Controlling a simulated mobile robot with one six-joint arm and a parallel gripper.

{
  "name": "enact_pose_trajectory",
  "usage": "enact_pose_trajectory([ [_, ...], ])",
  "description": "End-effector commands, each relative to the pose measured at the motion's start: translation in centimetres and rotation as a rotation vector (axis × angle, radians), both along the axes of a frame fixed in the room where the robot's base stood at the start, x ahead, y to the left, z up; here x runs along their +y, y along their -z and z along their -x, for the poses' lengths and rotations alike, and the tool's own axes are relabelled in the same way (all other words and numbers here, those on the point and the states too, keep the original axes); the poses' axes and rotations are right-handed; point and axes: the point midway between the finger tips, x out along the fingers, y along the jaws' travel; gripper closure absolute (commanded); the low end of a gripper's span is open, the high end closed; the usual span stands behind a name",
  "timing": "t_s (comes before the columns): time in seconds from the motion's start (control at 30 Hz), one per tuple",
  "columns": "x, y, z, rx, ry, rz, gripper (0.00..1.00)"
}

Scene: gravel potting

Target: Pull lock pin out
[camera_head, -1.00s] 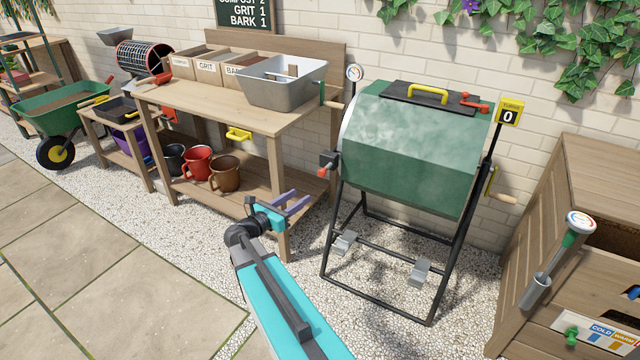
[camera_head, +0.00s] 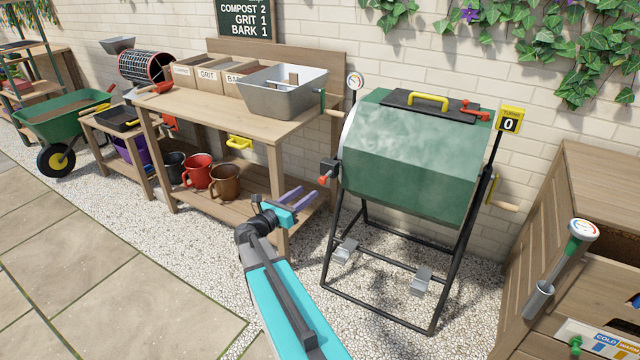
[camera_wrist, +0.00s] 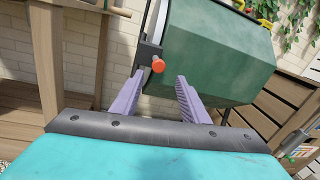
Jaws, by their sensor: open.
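The lock pin (camera_head: 323,180) has a red-orange knob and sits in a dark block at the left side of the green tumbler drum (camera_head: 410,160). In the wrist view the pin's round orange-red end (camera_wrist: 158,65) faces me, between and beyond my fingertips. My gripper (camera_head: 300,197) has two purple fingers and is open and empty. In the head view it is left of and slightly below the pin, apart from it. In the wrist view the open fingers (camera_wrist: 158,85) show the drum (camera_wrist: 215,50) behind the right one. The pin's shaft is hidden.
The potting bench (camera_head: 215,105) with a metal tub (camera_head: 283,95) stands left of the drum. The drum's black stand (camera_head: 385,305) rests on gravel. A wooden bin (camera_head: 590,170) stands at right. Gravel is open in front of the stand.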

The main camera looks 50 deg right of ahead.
Motion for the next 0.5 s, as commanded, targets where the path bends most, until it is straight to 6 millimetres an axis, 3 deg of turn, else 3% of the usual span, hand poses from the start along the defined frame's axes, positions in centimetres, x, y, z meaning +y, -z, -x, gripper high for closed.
enact_pose_trajectory([
  [0.5,-7.6,0.1,-0.9,0.000,0.001,0.000,0.59],
])
